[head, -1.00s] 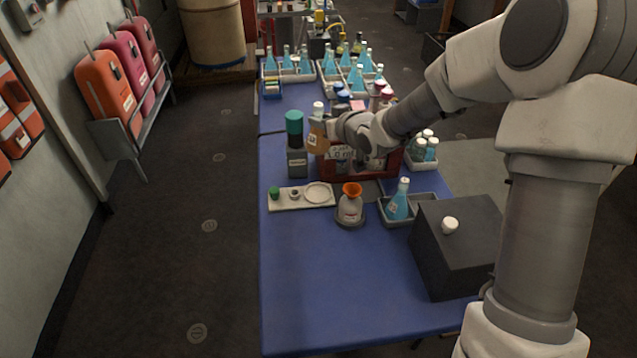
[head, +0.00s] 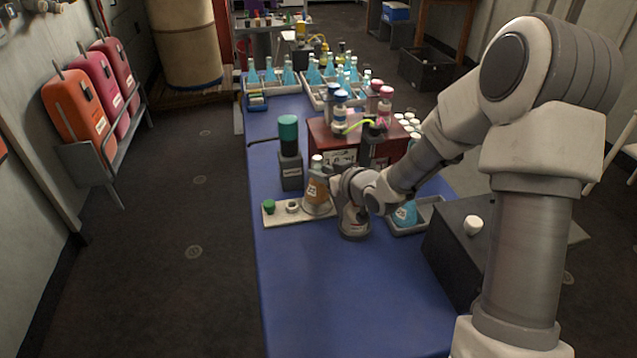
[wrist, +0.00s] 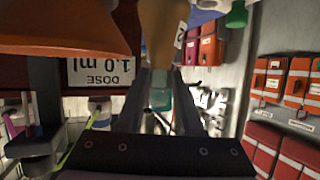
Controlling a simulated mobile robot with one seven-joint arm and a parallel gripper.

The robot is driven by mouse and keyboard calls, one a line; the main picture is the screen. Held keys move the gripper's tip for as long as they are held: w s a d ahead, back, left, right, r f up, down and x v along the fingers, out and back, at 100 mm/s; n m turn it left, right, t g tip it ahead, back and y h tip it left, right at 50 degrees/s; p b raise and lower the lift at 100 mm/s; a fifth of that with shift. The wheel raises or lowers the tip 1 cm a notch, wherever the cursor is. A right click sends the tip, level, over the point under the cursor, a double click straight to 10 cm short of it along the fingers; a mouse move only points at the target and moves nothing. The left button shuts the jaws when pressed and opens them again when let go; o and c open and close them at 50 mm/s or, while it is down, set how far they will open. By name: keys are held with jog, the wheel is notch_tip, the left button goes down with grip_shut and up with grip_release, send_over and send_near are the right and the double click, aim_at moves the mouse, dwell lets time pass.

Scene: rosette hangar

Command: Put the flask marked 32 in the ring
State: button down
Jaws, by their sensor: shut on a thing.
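My gripper (wrist: 160,100) is shut on the neck of an amber flask (head: 317,188), which also shows in the wrist view (wrist: 163,30). The flask is upright with a white cap. Its label is only partly legible; I cannot read the full number. Its base is at the right end of the pale board (head: 288,219), where the ring lies. The flask covers the ring, so I cannot tell whether its base touches the board or hangs just above it. In the head view my wrist hides the fingers.
A dark block with a green-topped cylinder (head: 288,135) stands behind the board. A blue flask (head: 405,214) sits in a grey tray. The front table (head: 315,290) is clear.

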jog(key=shift+w+f+b, duration=0.1)
jog(key=shift+f+b, duration=0.4)
jog(key=shift+f, duration=0.75)
jog(key=shift+f, duration=0.1)
jog(key=c, duration=0.5)
grip_release()
jog(key=shift+c, duration=0.2)
